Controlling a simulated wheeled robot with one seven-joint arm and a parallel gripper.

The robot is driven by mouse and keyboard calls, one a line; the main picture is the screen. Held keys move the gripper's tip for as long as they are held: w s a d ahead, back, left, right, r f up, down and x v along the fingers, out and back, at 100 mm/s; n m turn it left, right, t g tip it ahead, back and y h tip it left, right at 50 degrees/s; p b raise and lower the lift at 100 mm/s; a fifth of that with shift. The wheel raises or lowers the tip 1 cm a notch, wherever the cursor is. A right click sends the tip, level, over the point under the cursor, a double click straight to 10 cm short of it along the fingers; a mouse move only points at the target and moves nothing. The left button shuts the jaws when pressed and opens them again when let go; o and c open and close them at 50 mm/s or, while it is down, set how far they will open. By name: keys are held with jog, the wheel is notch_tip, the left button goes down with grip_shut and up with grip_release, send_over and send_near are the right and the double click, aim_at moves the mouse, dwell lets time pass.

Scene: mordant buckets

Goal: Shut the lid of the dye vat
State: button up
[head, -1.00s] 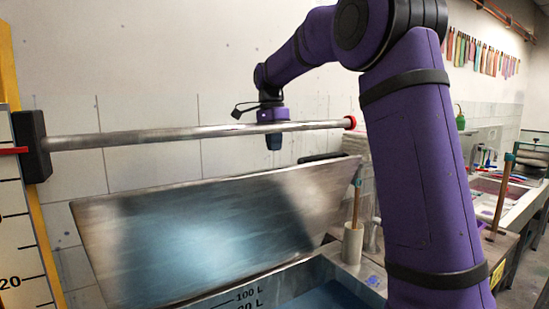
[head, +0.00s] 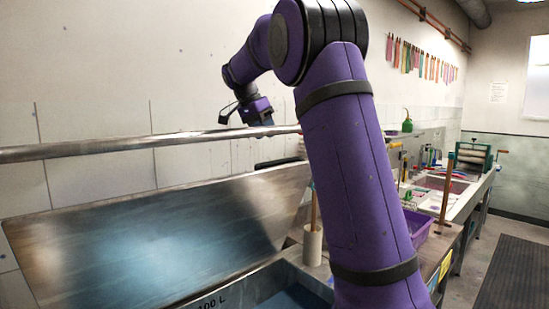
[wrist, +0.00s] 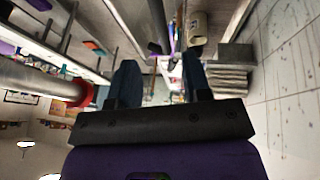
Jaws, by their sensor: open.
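The dye vat's lid (head: 150,238) is a broad grey metal panel with a bluish sheen. It stands open, leaning back behind the vat towards the wall. The dye vat (head: 262,284) shows only as a metal rim with a "100 L" mark and some blue dye inside at the bottom of the head view. My gripper (head: 264,121) is up beyond the lid, level with the right part of a metal bar and apart from the lid. In the wrist view my gripper (wrist: 161,80) has its two dark fingers spread with nothing held between them.
A long metal bar (head: 90,149) crosses in front of the wall above the lid. Its red end cap (wrist: 82,92) is close beside my fingers in the wrist view. A wooden stick stands in a pale holder (head: 312,246) by the vat. A purple basket (head: 416,228) sits right.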

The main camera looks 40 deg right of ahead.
jog(key=x, duration=0.9)
grip_shut()
